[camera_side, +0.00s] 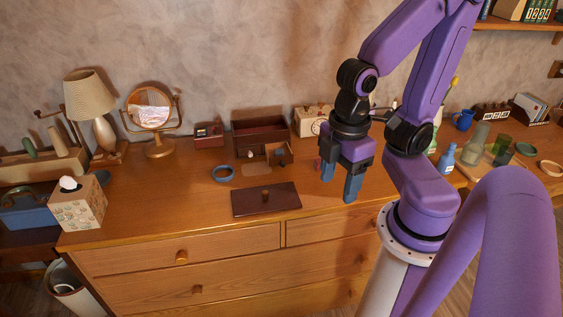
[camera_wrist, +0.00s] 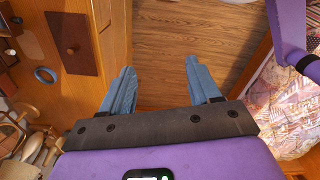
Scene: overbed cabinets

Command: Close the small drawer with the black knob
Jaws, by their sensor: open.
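A small dark brown box (camera_side: 262,130) stands against the wall, open at the top. At its lower front right a small drawer front (camera_side: 280,153) shows with a dark spot that looks like its knob; how far the drawer sticks out is hard to tell. A dark red-brown panel with a brown knob (camera_side: 250,204) lies flat on the dresser in front; it also shows in the wrist view (camera_wrist: 64,28). My gripper (camera_side: 340,181) is open and empty, pointing down, to the right of and in front of the box. In the wrist view its blue fingers (camera_wrist: 160,66) are spread apart.
A blue ring (camera_side: 223,173) lies left of the panel. A mirror (camera_side: 150,110), a lamp (camera_side: 90,95) and a tissue box (camera_side: 78,203) stand at left. A pale box (camera_side: 312,121) stands behind my gripper. Bottles (camera_side: 446,158) stand at right.

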